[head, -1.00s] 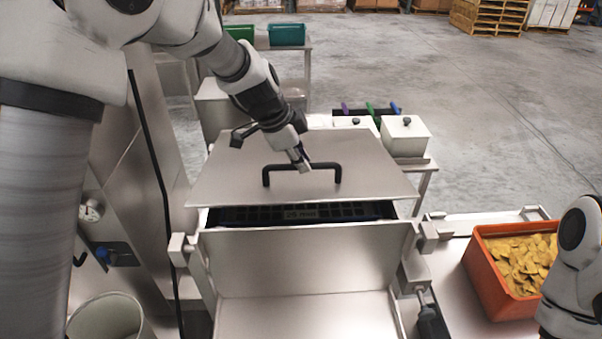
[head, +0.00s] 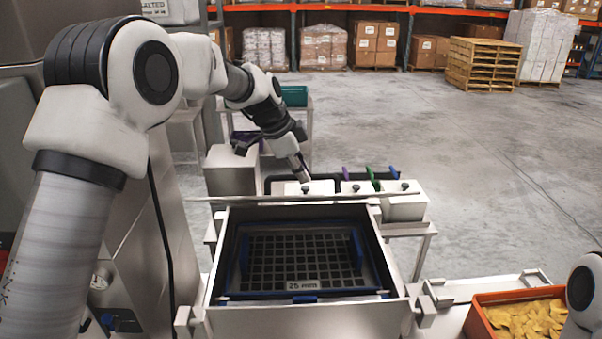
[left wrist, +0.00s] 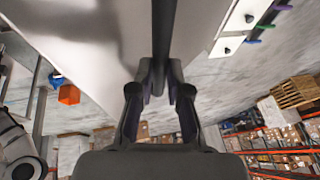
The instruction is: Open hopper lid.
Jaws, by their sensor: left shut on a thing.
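The hopper (head: 215,262) is a steel box in the middle of the head view. Its mouth is uncovered and shows a blue-framed dark grid (head: 305,262) labelled 25 mm. The hopper lid (head: 250,200) is raised and appears nearly edge-on as a thin strip along the hopper's far side. My left gripper (head: 304,177) is beyond that strip. In the left wrist view, the gripper (left wrist: 160,88) is shut on the dark lid handle (left wrist: 163,30), with the pale lid (left wrist: 95,35) beside it. The handle is not visible in the head view. My right gripper is out of view.
White bins (head: 404,207) with dark knobs stand just behind the hopper, with coloured handles near them. An orange crate of yellow chips (head: 487,298) is at the lower right. A steel cabinet is on the left. Open floor (head: 480,150) lies behind, with pallets and racks further back.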

